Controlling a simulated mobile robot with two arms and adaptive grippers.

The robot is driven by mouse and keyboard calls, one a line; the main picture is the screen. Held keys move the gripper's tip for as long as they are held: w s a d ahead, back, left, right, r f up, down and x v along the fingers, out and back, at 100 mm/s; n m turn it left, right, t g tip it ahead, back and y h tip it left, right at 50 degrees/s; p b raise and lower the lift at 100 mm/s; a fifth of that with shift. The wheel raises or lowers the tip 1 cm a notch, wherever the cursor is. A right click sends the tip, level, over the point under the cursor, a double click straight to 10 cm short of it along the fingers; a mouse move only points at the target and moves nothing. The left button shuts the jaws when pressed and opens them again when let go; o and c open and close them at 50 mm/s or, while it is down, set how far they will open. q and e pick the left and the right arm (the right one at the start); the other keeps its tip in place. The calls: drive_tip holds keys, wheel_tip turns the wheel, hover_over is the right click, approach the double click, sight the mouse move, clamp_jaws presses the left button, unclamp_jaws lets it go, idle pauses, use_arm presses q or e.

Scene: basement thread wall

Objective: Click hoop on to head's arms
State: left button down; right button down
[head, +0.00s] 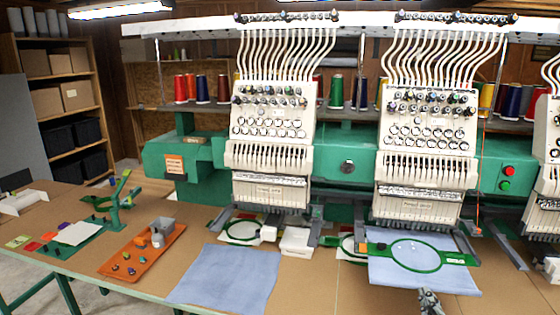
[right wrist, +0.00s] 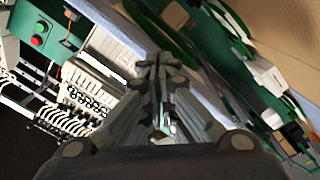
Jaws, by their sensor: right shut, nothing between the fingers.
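The green hoop (head: 447,252) holds light blue cloth (head: 390,275) and lies roughly level below the right-hand full embroidery head (head: 428,150). Its side brackets lie close to the head's dark arms (head: 467,248); I cannot tell whether they are latched. My right gripper (head: 428,293) is in front of the hoop, over the cloth's near edge, with its fingers together and empty. In the right wrist view the closed fingertips (right wrist: 160,62) point toward blue cloth and green parts; contact is unclear. My left gripper is not seen.
A second head (head: 271,150) stands to the left, with a small green hoop (head: 240,231) below it. A loose blue cloth (head: 225,277) and an orange tray (head: 143,252) lie on the brown table (head: 315,290). A hooping stand (head: 115,210) is further left.

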sight(422, 279)
drive_tip(key=shift+b+x, duration=0.8)
drive_tip(key=shift+x, duration=2.15)
drive_tip(key=shift+b+x, duration=1.45)
drive_tip(key=shift+x, duration=1.7)
drive_tip(key=shift+s+a+p, duration=0.2)
drive_tip(key=shift+s+p, duration=0.1)
drive_tip(key=shift+s, duration=0.05)
drive_tip(key=p+v, duration=0.1)
drive_tip(key=v, duration=0.2)
drive_tip(key=shift+s, duration=0.3)
drive_tip(key=shift+p+v, duration=0.5)
drive_tip(key=shift+v, duration=0.85)
drive_tip(key=shift+f, duration=0.1)
